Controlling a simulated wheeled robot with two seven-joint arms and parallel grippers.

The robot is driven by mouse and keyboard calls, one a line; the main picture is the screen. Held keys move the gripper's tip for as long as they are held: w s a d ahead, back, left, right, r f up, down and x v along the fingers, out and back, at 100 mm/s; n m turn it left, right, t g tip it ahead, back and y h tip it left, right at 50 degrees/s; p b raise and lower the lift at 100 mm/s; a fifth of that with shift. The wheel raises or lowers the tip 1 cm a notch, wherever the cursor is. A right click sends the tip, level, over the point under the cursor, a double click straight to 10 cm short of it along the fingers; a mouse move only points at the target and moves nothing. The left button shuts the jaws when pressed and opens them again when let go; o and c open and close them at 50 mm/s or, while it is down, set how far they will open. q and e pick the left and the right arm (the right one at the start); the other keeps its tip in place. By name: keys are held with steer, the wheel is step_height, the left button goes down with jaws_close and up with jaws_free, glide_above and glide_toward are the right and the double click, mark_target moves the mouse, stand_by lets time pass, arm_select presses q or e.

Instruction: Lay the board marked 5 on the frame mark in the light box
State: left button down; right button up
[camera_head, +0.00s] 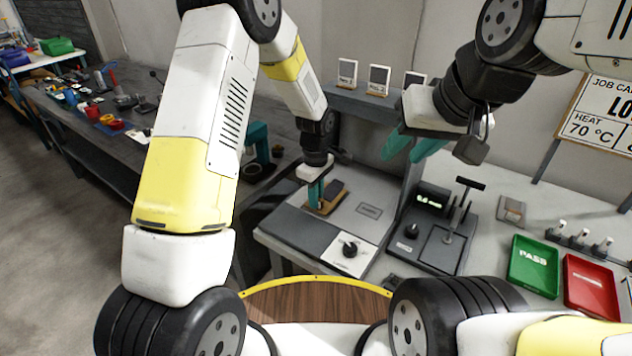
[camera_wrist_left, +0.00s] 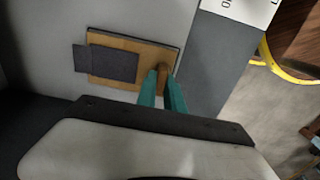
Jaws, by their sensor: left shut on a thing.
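My left gripper (camera_head: 317,196) is shut on a wooden board (camera_head: 333,190) with a dark rectangular patch, low over the pale floor of the grey light box (camera_head: 312,232). The left wrist view shows its teal fingers (camera_wrist_left: 164,88) at one end of the board (camera_wrist_left: 152,50). No number is readable on it. I cannot tell whether the board touches the floor. A grey rectangular mark (camera_head: 369,211) lies on the box floor to the right of the board. My right gripper (camera_head: 412,148) is open and empty, raised over the right side of the box.
A knob (camera_head: 350,249) sits at the box front. Three cards (camera_head: 378,80) stand on the shelf behind.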

arm_select(q)
steer(key=shift+f, duration=0.2)
steer(key=shift+f, duration=0.1)
steer(key=c, duration=1.5)
jaws_free()
steer(key=shift+o, duration=0.2)
step_height(320, 180, up, 12)
steer(key=s+a+r+m+t+h, duration=0.1)
steer(key=s+a+r+m, duration=0.1)
steer(key=s+a+r, duration=0.35)
steer(key=s+a+r+m+t+h, duration=0.1)
steer(key=s+a+r+m+t, duration=0.15)
steer(key=r, duration=0.65)
steer(key=s+a+r+m+t, duration=0.1)
steer(key=s+a+r+m, duration=0.1)
steer(key=s, duration=0.5)
steer(key=s+a+r+m+t, duration=0.1)
steer(key=s+a+m, duration=0.3)
steer(key=s, duration=0.4)
steer(key=shift+r+m+t, duration=0.35)
steer(key=shift+r+m, duration=0.3)
steer(key=shift+r, duration=0.25)
